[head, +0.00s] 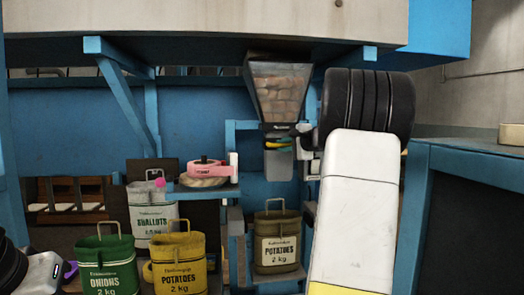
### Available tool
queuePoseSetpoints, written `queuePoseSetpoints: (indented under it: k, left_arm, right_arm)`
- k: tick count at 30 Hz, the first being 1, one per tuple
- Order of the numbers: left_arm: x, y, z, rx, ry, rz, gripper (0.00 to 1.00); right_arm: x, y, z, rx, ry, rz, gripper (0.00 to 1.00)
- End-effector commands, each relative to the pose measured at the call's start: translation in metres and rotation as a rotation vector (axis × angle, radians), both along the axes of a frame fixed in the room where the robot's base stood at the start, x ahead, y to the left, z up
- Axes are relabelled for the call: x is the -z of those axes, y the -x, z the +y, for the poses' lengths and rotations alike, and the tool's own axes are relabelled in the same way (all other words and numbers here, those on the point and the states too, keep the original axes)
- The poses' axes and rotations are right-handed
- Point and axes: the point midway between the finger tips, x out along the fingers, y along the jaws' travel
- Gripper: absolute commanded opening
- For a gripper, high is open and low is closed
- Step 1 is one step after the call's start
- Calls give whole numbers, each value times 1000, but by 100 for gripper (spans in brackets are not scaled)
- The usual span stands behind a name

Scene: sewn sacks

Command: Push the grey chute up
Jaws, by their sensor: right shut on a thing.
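The grey chute (279,163) hangs under the mouth of a clear-sided hopper (279,92) filled with brown potato-like lumps. A yellow and green piece shows at the chute's top. My right gripper (303,136) is at the chute's upper right side, shut on it; the exact contact is small and partly hidden by my arm. My left arm shows at the lower left edge; its fingers are not clear. A brown potatoes sack (277,246) stands upright with its handle up on a small shelf below the chute.
A green onions sack (107,266), a yellow potatoes sack (180,269) and a whitish shallots sack (151,219) stand at the lower left. A pink tape dispenser (208,169) sits on a blue ledge left of the chute. A blue-edged bench (470,160) is at right.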

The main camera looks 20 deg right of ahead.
Motion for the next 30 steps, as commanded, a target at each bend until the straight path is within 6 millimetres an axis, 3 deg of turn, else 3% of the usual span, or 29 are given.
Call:
queuePoseSetpoints:
  k: [1,5,6,9,20,30]
  left_arm:
    - [0,0,0,0,0,0,0]
    - [0,0,0,0,0,0,0]
    - [0,0,0,0,0,0,0]
    - [0,0,0,0,0,0,0]
    - [0,0,0,0,0,0,0]
    - [0,0,0,0,0,0,0]
  right_arm:
    - [-8,0,-1,2,2,-14,0]
    - [-9,0,-1,2,2,-16,0]
    - [-9,0,-1,3,2,-17,18]
    - [-9,0,-1,2,2,-16,36]
    - [-7,5,-1,2,2,-10,36]
    - [-18,58,-11,4,3,-12,36]
